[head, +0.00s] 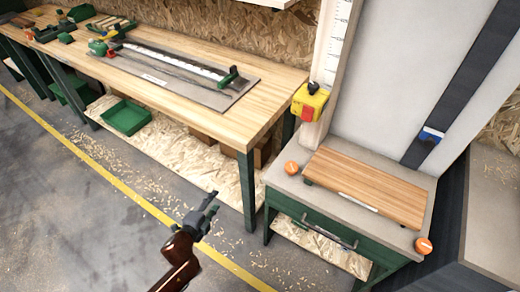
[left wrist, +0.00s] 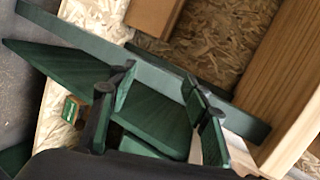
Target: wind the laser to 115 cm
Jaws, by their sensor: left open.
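A yellow box (head: 309,102) with a red front and a black knob on top sits at the lower end of a white upright scale (head: 338,40). The scale's marks are too small to read. I cannot tell for certain whether this box is the laser. My left gripper (head: 211,199) is open and empty, over the floor in front of the workbench's leg and well to the lower left of the yellow box. In the left wrist view its two fingers (left wrist: 160,100) stand apart before green metal framing. My right gripper is not in view.
A long wooden workbench (head: 265,88) with a grey board and tools stands at the left. A green cabinet (head: 330,225) bears a wooden board (head: 365,185) and orange knobs (head: 291,167). A green bin (head: 126,117) lies under the bench.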

